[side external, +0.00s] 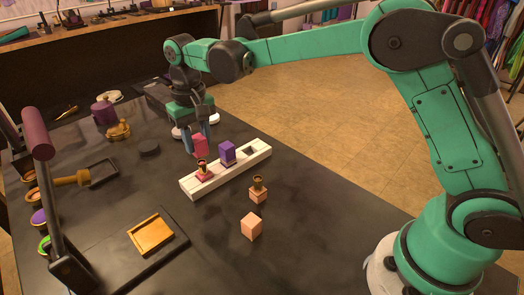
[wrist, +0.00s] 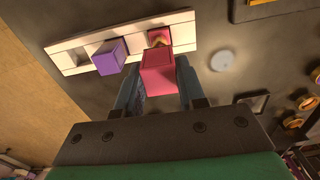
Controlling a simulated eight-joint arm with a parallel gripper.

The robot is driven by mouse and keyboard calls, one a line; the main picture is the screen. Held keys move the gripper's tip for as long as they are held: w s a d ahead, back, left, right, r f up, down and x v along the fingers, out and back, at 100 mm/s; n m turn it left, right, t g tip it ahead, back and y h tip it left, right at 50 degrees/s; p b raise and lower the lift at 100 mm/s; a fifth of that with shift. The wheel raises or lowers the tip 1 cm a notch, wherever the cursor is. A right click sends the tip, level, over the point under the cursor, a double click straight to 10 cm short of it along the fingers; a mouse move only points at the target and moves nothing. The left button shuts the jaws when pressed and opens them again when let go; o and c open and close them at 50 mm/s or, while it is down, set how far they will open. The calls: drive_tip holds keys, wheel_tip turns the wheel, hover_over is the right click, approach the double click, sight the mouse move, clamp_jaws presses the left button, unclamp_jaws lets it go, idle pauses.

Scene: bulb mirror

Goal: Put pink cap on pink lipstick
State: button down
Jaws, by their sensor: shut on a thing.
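The pink cap (side external: 200,145) is a pinkish-red block. My gripper (side external: 196,140) is shut on it, with a finger on each side in the wrist view (wrist: 158,78). The pink lipstick (side external: 204,172) stands uncapped in the white holder (side external: 192,189), with its gold and dark tip up. The cap is above and slightly behind the lipstick in the side view, and appears apart from it. In the wrist view the held cap (wrist: 158,72) covers part of the lipstick (wrist: 158,37).
A purple capped lipstick (side external: 227,152) stands in the holder beside the pink one; an empty slot (side external: 250,150) is at the right. A peach lipstick (side external: 258,190) and peach cap (side external: 251,225) stand on the dark table in front. A mirror stand (side external: 50,190) is at left.

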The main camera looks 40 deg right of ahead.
sight(202, 162)
drive_tip(key=shift+f, duration=0.4)
drive_tip(key=shift+f, duration=2.05)
idle(0.8)
drive_tip(key=shift+c, duration=2.2)
unclamp_jaws()
drive_tip(key=shift+r, duration=2.8)
